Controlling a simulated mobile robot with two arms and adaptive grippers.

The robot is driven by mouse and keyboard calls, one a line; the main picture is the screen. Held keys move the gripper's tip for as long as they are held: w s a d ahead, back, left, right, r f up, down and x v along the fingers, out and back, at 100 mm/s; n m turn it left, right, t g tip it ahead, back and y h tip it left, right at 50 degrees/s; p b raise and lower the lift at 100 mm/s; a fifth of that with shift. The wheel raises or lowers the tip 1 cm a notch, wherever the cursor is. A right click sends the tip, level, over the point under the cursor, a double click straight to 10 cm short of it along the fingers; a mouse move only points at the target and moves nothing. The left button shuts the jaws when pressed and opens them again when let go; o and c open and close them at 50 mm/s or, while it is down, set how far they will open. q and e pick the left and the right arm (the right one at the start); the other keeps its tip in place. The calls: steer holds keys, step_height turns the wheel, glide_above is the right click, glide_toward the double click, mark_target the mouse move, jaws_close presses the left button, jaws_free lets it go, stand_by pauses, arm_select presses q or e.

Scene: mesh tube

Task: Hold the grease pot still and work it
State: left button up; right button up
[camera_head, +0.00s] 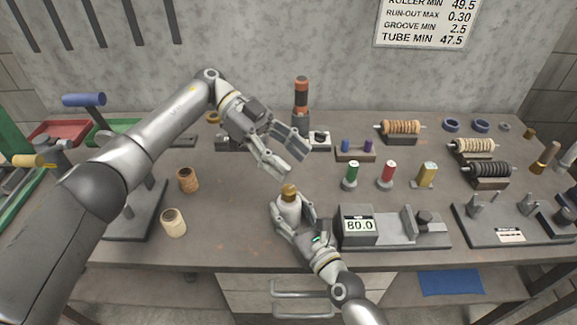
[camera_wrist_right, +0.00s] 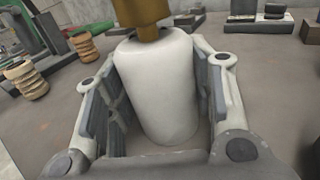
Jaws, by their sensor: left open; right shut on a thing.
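The grease pot is a white, rounded pot (camera_head: 289,208) with a brass-brown top (camera_head: 289,190), upright near the front middle of the bench in the head view. It also fills the middle of the right wrist view (camera_wrist_right: 158,85). My right gripper (camera_head: 293,218) is shut on the pot's white body, one finger on each side. My left gripper (camera_head: 285,160) is open and empty, above and behind the pot, its fingers pointing down to the right. It is apart from the pot's top.
A gauge reading 80.0 (camera_head: 358,225) stands just right of the pot. Small green (camera_head: 351,174) and red (camera_head: 388,174) bottles stand behind it. Two wound spools (camera_head: 173,222) (camera_head: 187,180) stand to the left. The bench's front edge is close.

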mark_target(288, 188)
arm_select(q)
steer(key=shift+a+f+n+t+y, duration=0.6)
steer(key=shift+a+n+t+y, duration=0.3)
steer(key=shift+a+n+t, duration=2.35)
steer(key=shift+m, duration=0.45)
steer(key=x, duration=0.7)
steer(key=w+f+x, duration=0.1)
steer(key=x, duration=0.2)
steer(key=shift+a+f, duration=0.15)
steer(key=shift+f, duration=0.1)
steer(key=shift+c, duration=0.4)
steer(key=c, duration=1)
